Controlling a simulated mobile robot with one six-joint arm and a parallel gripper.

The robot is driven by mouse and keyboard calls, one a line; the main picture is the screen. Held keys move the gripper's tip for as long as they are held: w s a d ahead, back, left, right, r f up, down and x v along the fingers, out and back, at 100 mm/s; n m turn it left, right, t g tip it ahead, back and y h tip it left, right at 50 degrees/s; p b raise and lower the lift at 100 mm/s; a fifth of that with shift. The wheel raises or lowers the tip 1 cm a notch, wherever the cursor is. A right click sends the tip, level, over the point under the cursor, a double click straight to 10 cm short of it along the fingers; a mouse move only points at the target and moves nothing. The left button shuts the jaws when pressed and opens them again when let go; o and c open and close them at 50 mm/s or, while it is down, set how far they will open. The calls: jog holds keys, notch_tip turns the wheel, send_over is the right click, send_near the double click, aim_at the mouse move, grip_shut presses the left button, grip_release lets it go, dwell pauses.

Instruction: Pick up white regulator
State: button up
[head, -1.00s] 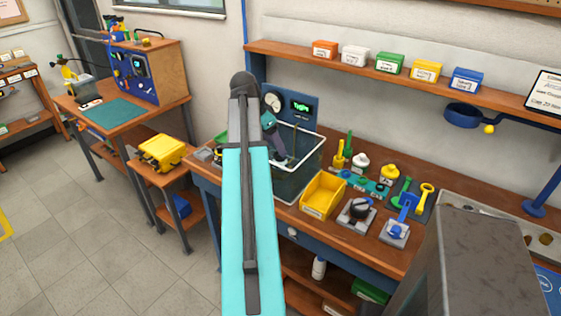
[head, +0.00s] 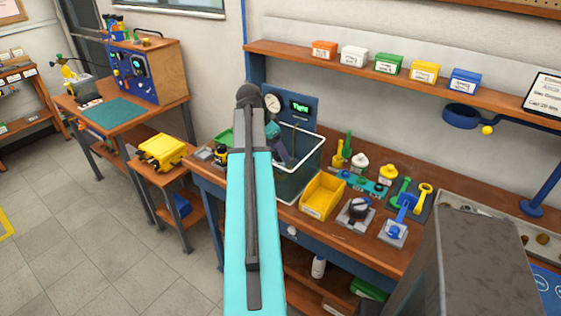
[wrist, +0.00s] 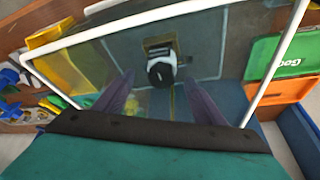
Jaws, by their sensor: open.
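In the wrist view, a regulator with a white body and black round cap (wrist: 161,72) sits on a small tan block inside a clear tank with a white rim (wrist: 130,22). My gripper (wrist: 160,92) is open over the tank, its two purple-grey fingers spread apart below the regulator in the picture, with nothing between them. In the head view, the tank (head: 300,182) stands on the bench; my arm hides part of it and my fingertips cannot be made out. A small white-topped part (head: 360,160) also stands on the bench right of the tank.
A yellow bin (head: 322,195) stands in front of the tank. Yellow, green and blue parts and a black-knobbed fixture (head: 357,211) crowd the bench to the right. A gauge panel (head: 291,108) stands behind the tank. In the wrist view, a green bin (wrist: 280,57) lies beyond the right rim.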

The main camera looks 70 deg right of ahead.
jog(key=shift+p+x, duration=0.45)
jog(key=shift+x, duration=1.15)
grip_shut()
jog(key=shift+r, duration=0.15)
jog(key=shift+r+b, duration=1.3)
jog(key=shift+r, duration=3.6)
